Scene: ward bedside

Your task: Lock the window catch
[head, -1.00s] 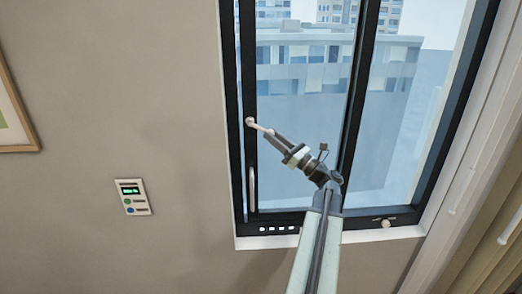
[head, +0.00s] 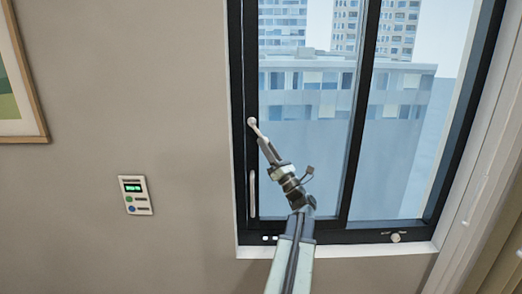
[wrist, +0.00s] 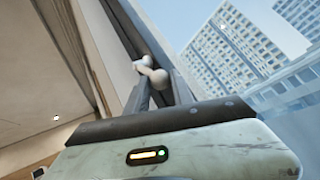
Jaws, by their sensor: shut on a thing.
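The window catch (head: 252,122) is a small pale lever with a round pivot on the dark left frame of the window. It slants down and to the right from its pivot. My gripper (head: 264,144) is shut on the lever's lower end, reaching up to it from below right. In the wrist view the pale catch (wrist: 142,64) shows beyond the gripper (wrist: 160,88), with its end between the two grey fingers. The fingers partly hide the gripped end.
A vertical pull handle (head: 252,193) is on the same frame below the catch. A round knob (head: 395,238) sits on the bottom rail at right. A wall panel (head: 135,195) and a framed picture (head: 22,85) are at left.

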